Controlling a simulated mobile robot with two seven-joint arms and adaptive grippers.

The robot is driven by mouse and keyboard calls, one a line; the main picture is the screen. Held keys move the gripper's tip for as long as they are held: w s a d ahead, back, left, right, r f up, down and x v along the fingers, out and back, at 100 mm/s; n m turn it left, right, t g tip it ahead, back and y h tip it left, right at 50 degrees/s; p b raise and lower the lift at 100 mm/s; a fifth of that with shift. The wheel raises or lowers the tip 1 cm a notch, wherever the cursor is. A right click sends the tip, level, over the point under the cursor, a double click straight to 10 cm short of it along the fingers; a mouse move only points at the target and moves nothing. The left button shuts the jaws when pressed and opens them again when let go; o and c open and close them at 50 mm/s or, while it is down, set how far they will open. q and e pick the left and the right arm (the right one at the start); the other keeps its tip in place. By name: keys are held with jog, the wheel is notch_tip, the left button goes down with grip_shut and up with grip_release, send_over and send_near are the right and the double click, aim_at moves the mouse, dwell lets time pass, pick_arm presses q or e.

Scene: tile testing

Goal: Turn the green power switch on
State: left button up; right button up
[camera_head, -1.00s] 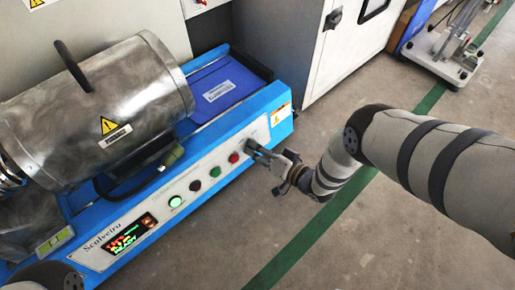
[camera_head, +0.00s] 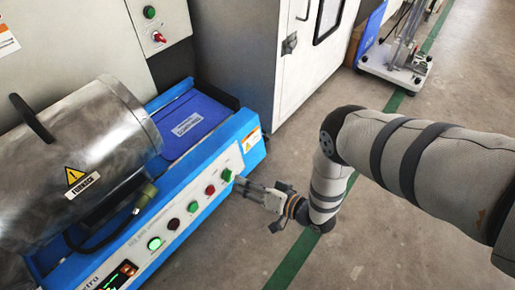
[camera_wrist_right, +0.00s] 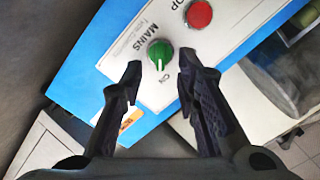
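The green power switch (camera_wrist_right: 160,50) is a round knob under the word MAINS in the right wrist view. A white mark on it lies on the side facing the small ON lettering. In the head view the switch (camera_head: 227,175) is the last control toward the right end of the machine's front panel. My right gripper (camera_wrist_right: 160,62) is open, with one fingertip on either side of the knob; I cannot tell whether they touch it. In the head view my right gripper (camera_head: 237,183) points at the panel from the right. My left gripper is not in view.
A red button (camera_wrist_right: 199,14) sits beside the switch, with other buttons and a lit green one (camera_head: 155,243) along the panel. A metal furnace cylinder (camera_head: 75,150) lies on the blue machine (camera_head: 190,180).

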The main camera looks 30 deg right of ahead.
jog(key=v, duration=0.6)
jog(key=shift+s, duration=0.3)
jog(key=shift+d+r, duration=0.15)
